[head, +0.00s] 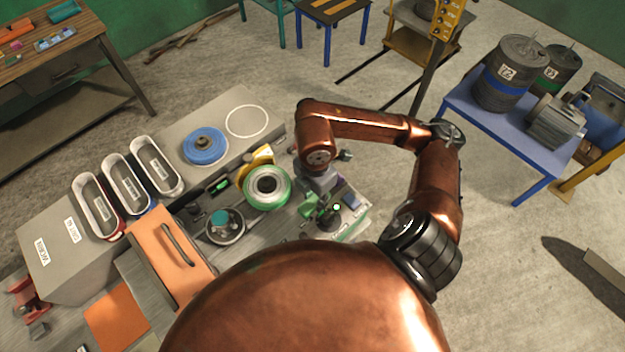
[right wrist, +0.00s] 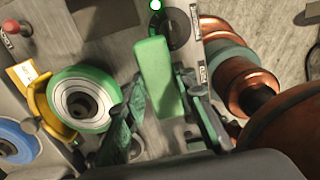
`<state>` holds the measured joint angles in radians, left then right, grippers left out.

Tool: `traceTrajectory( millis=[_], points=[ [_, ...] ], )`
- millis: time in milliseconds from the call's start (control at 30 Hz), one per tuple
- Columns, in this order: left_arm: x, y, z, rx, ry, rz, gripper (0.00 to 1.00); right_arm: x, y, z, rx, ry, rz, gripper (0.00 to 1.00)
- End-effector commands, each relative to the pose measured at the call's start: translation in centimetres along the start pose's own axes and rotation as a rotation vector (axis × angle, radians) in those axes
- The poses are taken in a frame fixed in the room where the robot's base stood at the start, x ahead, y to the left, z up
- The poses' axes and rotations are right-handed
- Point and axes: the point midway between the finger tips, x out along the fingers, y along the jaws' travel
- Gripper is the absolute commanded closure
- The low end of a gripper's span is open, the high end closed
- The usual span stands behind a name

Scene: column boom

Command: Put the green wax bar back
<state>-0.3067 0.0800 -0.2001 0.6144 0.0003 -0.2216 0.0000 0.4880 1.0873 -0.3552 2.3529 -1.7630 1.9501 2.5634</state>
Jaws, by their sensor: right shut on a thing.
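The green wax bar (right wrist: 157,72) is a long pale-green block in the right wrist view, standing out between the fingers of my right gripper (right wrist: 160,100). The gripper is shut on it, with a dark finger along each side. In the head view my right gripper (head: 325,212) is over the right end of the workbench, beside a green-rimmed wheel (head: 267,187). The bar is too small and covered to make out clearly there. A dark rounded opening (right wrist: 181,27) lies just beyond the bar's far end, near a lit green dot. My left gripper is not in view.
The green-rimmed wheel (right wrist: 84,101) and a blue wheel (right wrist: 18,141) are left of the gripper in the right wrist view. In the head view, oval bins (head: 157,167) and an orange lid (head: 165,254) lie further left. Open floor (head: 385,200) is to the right.

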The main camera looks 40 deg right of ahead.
Motion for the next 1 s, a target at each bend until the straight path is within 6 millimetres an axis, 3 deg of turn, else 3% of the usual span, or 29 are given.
traceTrajectory(
  millis=[200,500,833,1000],
  points=[
    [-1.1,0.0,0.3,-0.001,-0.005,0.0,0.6,2.1,3.6,3.8,0.007,-0.002,-0.005,0.99],
    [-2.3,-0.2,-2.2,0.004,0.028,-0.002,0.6,6.7,7.1,7.2,0.006,0.001,-0.003,0.99],
    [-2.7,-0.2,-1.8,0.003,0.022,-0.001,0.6,8.9,8.3,8.4,0.005,0.0,-0.002,0.99],
    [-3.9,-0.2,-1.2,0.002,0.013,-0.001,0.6,11.2,8.4,8.5,0.004,0.002,-0.003,0.99]
  ],
)
